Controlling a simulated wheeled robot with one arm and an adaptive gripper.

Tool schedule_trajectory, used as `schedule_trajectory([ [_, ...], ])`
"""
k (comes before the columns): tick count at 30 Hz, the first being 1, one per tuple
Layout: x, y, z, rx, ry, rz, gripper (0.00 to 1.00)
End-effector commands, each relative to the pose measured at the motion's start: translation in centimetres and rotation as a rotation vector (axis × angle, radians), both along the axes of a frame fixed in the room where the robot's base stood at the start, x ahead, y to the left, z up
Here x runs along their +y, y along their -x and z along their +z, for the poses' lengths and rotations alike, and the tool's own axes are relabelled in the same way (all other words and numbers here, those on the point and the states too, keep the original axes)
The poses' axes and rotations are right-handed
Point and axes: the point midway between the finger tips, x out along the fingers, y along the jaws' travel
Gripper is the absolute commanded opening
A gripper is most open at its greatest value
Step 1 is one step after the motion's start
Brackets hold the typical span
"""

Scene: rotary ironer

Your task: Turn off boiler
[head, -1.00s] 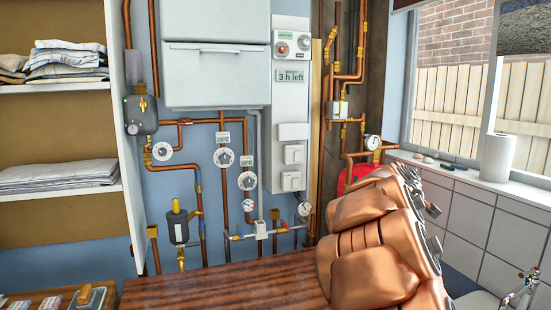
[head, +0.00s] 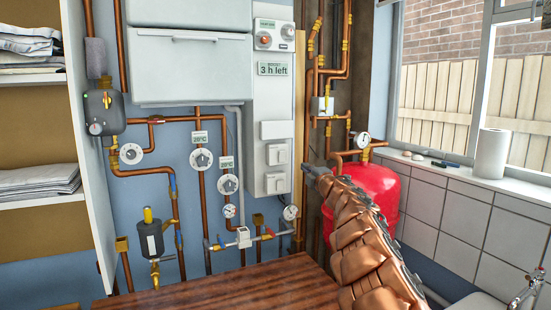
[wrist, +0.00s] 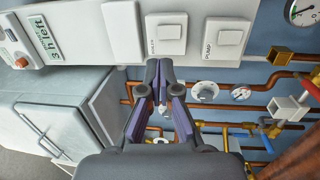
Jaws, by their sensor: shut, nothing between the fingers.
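The white control panel (head: 272,100) on the back wall carries a green display (head: 272,69) reading "3 h left". Below it are an upper rocker switch (head: 277,154) and a lower one (head: 276,183). In the wrist view they are side by side: one with a hard-to-read label (wrist: 166,33) and one marked PUMP (wrist: 222,38). I cannot tell their on/off positions. My gripper (head: 312,172) is just right of the panel in the head view. In the wrist view my gripper (wrist: 163,75) is shut and empty, its tips just below the left switch; contact cannot be judged.
Copper pipes with dials (head: 202,160) run left of the panel. A red tank (head: 368,195) and more pipes stand right. A wooden counter (head: 200,285) lies below. A white cabinet (head: 190,70) hangs left of the panel.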

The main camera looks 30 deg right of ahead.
Motion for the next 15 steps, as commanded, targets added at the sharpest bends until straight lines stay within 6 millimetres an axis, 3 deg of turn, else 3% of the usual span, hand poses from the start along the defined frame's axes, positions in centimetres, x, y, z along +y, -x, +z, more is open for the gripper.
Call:
schedule_trajectory([
  [15,-0.32,0.04,-0.62,-0.004,0.013,0.03,0.0],
])
